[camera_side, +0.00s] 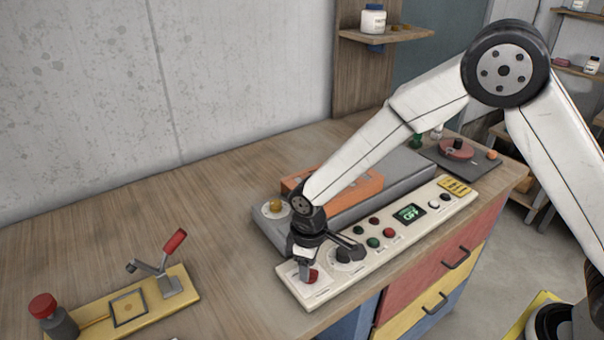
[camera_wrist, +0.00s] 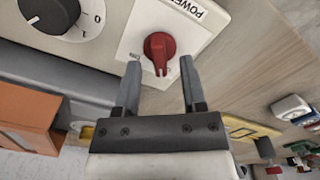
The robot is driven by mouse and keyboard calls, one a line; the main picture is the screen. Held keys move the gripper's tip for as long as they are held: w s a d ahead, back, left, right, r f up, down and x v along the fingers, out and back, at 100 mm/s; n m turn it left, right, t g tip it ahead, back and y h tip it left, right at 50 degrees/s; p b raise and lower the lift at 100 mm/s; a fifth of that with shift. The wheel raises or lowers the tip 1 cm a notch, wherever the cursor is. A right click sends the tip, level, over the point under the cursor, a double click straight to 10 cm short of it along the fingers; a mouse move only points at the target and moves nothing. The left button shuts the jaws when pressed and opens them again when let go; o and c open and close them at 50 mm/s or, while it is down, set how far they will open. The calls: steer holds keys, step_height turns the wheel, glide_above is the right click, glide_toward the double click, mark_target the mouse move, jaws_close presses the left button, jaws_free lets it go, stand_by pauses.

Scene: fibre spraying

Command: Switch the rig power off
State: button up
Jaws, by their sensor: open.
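The rig power switch is a red rotary knob (camera_wrist: 160,48) on a white plate labelled "POWER" in the wrist view. It sits at the near left end of the cream control panel (camera_side: 331,294) in the side view, where the knob (camera_side: 312,276) is partly hidden by my gripper. My gripper (camera_wrist: 158,75) is open, its two fingers pointing at the knob with one on each side of its lower end. No finger clearly touches the knob. In the side view my gripper (camera_side: 306,272) is low over that end of the panel.
A black dial (camera_wrist: 50,12) is beside the power plate. Green and red buttons and a green display (camera_side: 409,212) are farther along the panel. A grey machine with an orange block (camera_side: 358,194) stands behind. A yellow fixture with a red-handled clamp (camera_side: 175,241) is at left; bare table lies between.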

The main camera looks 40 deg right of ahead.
steer(key=shift+r, duration=3.45)
steer(key=shift+d, duration=0.1)
steer(key=s+d+r+m+t, duration=0.1)
steer(key=s+d+m, duration=0.2)
steer(key=s+d, duration=0.3)
steer(key=s+d+r+m+t, duration=0.1)
steer(key=s+d+m, duration=0.3)
steer(key=s+d, duration=0.3)
steer(key=d, duration=0.4)
steer(key=shift+d+t, duration=0.25)
steer(key=shift+t, duration=0.05)
steer(key=shift+w, duration=0.1)
